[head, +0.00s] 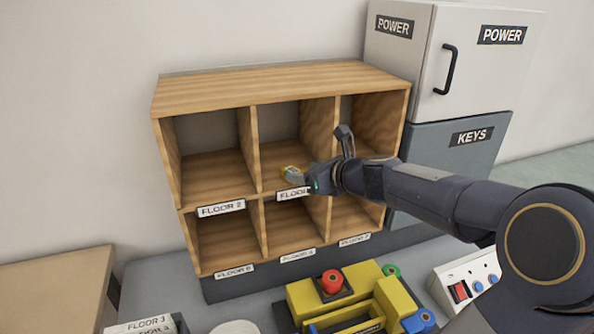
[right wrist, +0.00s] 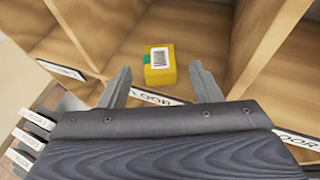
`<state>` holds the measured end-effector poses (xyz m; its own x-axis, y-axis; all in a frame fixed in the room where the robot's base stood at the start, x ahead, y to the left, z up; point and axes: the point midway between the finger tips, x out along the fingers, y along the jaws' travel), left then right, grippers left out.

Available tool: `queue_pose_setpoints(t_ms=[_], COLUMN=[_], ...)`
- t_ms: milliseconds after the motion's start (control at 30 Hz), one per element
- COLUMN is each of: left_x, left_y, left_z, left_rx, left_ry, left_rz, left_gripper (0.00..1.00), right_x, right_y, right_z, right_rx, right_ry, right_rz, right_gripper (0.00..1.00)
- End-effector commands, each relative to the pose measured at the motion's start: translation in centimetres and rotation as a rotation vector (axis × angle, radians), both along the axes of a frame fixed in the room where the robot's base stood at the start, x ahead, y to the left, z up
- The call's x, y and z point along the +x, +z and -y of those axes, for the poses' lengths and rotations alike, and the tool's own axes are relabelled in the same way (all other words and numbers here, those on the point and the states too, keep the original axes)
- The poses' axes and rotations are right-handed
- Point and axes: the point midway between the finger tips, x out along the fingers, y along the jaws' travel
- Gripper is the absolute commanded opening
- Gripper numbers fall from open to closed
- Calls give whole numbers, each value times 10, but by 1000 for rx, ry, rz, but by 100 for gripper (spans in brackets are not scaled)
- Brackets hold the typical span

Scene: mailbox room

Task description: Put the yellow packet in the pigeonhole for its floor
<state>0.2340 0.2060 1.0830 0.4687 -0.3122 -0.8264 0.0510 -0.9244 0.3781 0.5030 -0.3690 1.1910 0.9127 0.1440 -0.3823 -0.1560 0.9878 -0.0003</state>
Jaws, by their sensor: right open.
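The yellow packet (right wrist: 160,75) has a white barcode label and a green patch. It sits in the upper middle compartment of the wooden pigeonhole rack (head: 285,80), near the front. In the head view the packet (head: 289,170) is partly hidden by my right gripper (head: 298,177). My right gripper is open, its fingers on either side of the packet with gaps, as the right wrist view shows (right wrist: 163,80). The label below this compartment reads FLOOR, its number hidden by the gripper. The upper left compartment's label (head: 221,208) reads FLOOR 2. My left gripper is out of view.
The lower compartments carry floor labels too small to read surely. A grey cabinet (head: 470,150) marked KEYS and a light POWER box (head: 485,60) stand right of the rack. A yellow device with a red button (head: 331,281) and a switch box (head: 463,285) stand in front.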

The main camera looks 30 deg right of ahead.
Motion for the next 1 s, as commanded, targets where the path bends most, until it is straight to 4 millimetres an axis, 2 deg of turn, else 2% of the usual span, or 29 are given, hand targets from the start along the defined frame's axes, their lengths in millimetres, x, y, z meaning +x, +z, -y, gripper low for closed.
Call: queue_pose_setpoints(t_ms=[100,300,567,667,767,833,900,1000], left_x=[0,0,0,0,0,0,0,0], left_y=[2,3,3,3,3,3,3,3], left_z=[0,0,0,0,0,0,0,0], left_rx=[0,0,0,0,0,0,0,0], left_ry=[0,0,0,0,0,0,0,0], left_rz=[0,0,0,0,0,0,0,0], left_gripper=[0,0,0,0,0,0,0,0], right_x=[-26,-55,-67,-70,-84,-106,-136,-183], right_y=[12,24,27,27,21,10,-6,-36], right_z=[4,9,11,3,-30,-66,-102,-140], right_rx=[-2,-2,1,-41,-238,-482,-774,-1193], right_ry=[-3,-1,1,36,201,408,662,1038], right_rz=[2,1,-1,-2,2,19,60,157], right_gripper=[58,58,58,58,58,58,58,58])
